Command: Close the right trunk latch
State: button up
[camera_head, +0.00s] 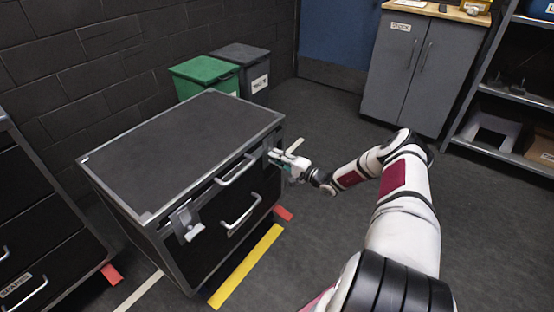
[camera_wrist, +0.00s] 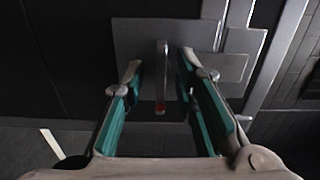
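The black trunk (camera_head: 180,140) with grey metal edges stands on the floor with its lid down. Its right latch (camera_head: 274,153) is at the front right corner, partly hidden by my gripper (camera_head: 290,165). In the wrist view, the right latch shows as a grey plate (camera_wrist: 130,40) with a narrow lever (camera_wrist: 161,70) that has a red tip. My gripper (camera_wrist: 160,68) is open at the latch, with the lever between its spread fingers and a gap on both sides. The left latch (camera_head: 187,222) is at the trunk's front left, its plate angled out from the front.
Two handles (camera_head: 240,212) are on the trunk's front. Green (camera_head: 204,74) and grey bins stand behind it. A drawer unit (camera_head: 40,235) is at the left. A grey cabinet (camera_head: 420,70) and shelves stand at the back right.

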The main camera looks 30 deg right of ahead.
jog(key=v, duration=1.2)
